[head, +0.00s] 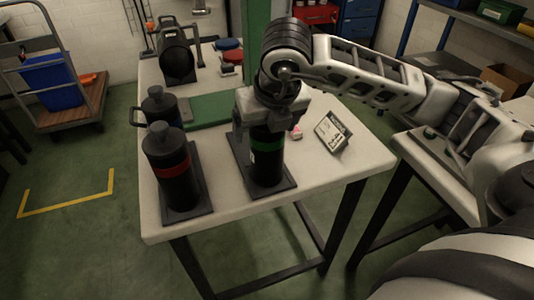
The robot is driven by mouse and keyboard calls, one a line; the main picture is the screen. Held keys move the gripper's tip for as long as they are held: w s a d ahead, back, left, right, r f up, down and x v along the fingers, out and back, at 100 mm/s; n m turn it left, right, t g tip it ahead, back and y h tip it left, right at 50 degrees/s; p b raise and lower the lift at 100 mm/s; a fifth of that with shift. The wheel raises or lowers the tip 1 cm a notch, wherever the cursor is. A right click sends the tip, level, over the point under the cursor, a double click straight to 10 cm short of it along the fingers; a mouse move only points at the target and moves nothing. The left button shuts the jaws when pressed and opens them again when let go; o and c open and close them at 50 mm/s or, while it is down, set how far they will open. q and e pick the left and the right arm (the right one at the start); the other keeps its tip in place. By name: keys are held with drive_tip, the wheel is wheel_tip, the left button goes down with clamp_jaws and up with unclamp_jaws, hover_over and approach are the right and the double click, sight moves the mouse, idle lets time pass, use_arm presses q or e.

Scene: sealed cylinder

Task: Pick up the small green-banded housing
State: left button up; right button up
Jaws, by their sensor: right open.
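The green-banded housing (267,165) is a dark upright cylinder with a green band near its upper part. It stands on a dark square base plate near the middle of the light table. My right gripper (269,122) comes down from above, directly over the housing, and its white body hides the housing's top. The jaws are open at the housing's upper end; whether they touch its sides cannot be told. My left gripper is out of view.
A small sign (332,131) stands to the right. A green mat (215,109) lies behind. The table's front right is clear.

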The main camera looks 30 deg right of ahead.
drive_tip(key=c, duration=1.8)
drive_tip(key=shift+c, duration=0.2)
drive_tip(key=shift+r, duration=0.2)
